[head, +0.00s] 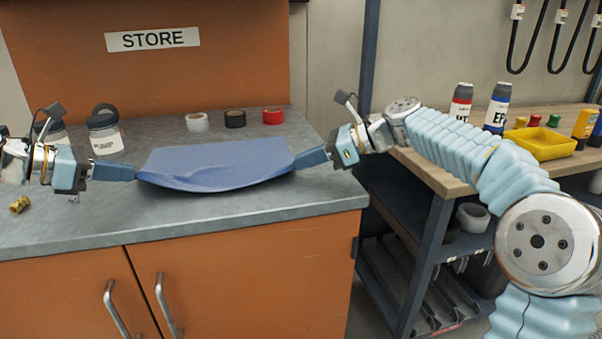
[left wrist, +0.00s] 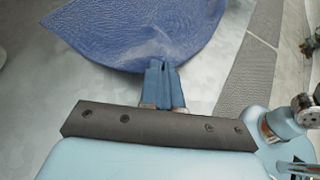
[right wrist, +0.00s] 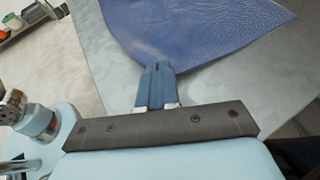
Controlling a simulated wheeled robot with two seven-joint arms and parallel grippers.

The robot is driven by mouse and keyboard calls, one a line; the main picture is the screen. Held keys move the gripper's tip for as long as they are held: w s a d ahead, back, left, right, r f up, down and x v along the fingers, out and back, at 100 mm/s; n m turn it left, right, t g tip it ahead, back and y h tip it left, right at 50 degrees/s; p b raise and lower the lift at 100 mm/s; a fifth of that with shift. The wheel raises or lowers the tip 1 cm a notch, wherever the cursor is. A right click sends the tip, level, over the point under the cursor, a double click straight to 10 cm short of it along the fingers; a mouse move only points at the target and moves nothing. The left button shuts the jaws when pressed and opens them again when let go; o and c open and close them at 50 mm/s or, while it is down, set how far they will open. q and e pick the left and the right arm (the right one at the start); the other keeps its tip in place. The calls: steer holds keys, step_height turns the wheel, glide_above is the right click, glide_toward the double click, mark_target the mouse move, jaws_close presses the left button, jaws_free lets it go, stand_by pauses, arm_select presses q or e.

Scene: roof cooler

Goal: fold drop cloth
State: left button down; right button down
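The blue drop cloth (head: 215,165) lies on the grey counter top, its near edge raised and sagging between my two grippers. My left gripper (head: 136,175) is shut on the cloth's near left corner; in the left wrist view its closed fingers (left wrist: 162,68) meet the edge of the cloth (left wrist: 140,30). My right gripper (head: 297,160) is shut on the near right corner; in the right wrist view its fingers (right wrist: 156,70) pinch the cloth (right wrist: 190,30). The far edge of the cloth appears to rest on the counter.
White, black and red tape rolls (head: 235,118) stand behind the cloth on the counter (head: 230,215). A labelled jar (head: 104,132) stands at the back left, a brass fitting (head: 19,204) at the left. A workbench with a yellow tray (head: 541,143) and bottles is at right.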

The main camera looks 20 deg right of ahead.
steer(key=shift+r, duration=1.15)
arm_select(q)
steer(key=c, duration=0.7)
jaws_free()
steer(key=shift+o, duration=0.4)
steer(key=o, duration=0.6)
steer(key=shift+s+a+r+g+y+p, duration=0.15)
steer(key=shift+r+g+y+p, duration=0.15)
steer(key=shift+r, duration=0.3)
arm_select(e)
steer(key=shift+r, duration=0.3)
arm_select(q)
steer(key=shift+s+a+r+g+y, duration=0.3)
steer(key=shift+a+r+g+y, duration=0.15)
steer(key=shift+a+r+y, duration=0.35)
steer(key=shift+s+a+r+g+y, duration=0.3)
steer(key=shift+a+r+g+y, duration=0.15)
steer(key=shift+r+y, duration=0.5)
